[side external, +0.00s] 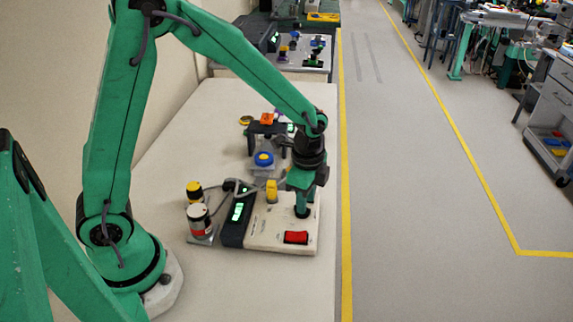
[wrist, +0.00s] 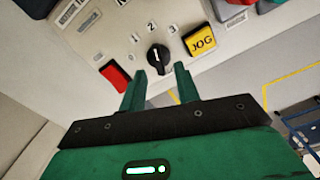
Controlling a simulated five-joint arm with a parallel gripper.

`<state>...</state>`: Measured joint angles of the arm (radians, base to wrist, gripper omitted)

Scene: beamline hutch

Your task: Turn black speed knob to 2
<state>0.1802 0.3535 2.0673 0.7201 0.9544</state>
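The black speed knob (wrist: 158,57) sits on a pale panel in the wrist view, with the printed numerals 1, 2 and 3 in an arc around its far side. A white pointer mark shows on it, roughly toward the numerals 1 and 2; which one exactly I cannot tell. My gripper (wrist: 160,69) is open, its two green fingers apart with the knob just beyond and between their tips. Contact is not visible. In the side view my gripper (side external: 303,208) points down at the control box (side external: 270,228) and hides the knob.
A red switch (wrist: 116,76) and a yellow JOG button (wrist: 201,40) flank the knob. The red switch also shows in the side view (side external: 296,237). The table's front left is clear.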

